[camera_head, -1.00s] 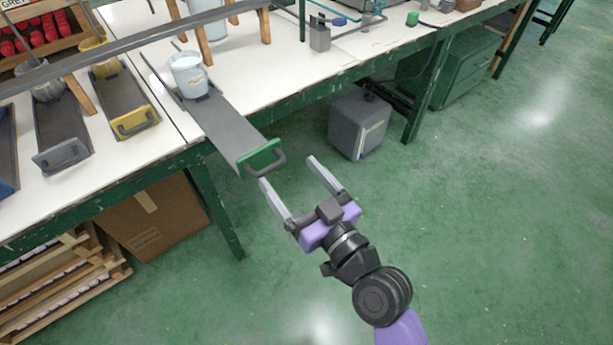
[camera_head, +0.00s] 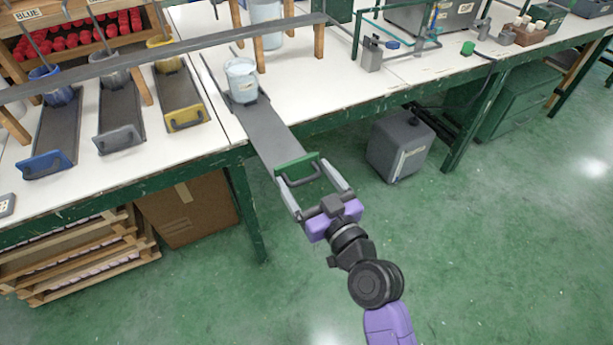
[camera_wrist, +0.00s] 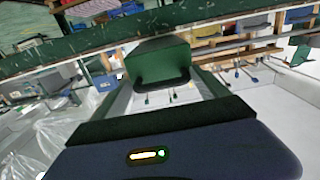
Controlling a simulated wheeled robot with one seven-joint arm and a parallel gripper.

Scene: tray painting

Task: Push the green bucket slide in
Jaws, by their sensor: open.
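The green bucket slide (camera_head: 268,132) is a grey tray sticking out past the front edge of the white table. Its green front plate (camera_head: 297,168) carries a dark handle. A pale bucket (camera_head: 241,82) stands on its far part. My gripper (camera_head: 311,178) is open, its fingers on either side of the front plate and handle. Contact with the plate cannot be told. In the wrist view the green front plate (camera_wrist: 158,62) and its handle sit ahead, between the fingers.
Yellow (camera_head: 184,117), grey (camera_head: 118,139) and blue (camera_head: 46,164) slides lie on the table (camera_head: 215,128) to the left. A grey box (camera_head: 400,147) stands on the floor under the table. A cardboard box (camera_head: 187,209) is below left. The green floor to the right is clear.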

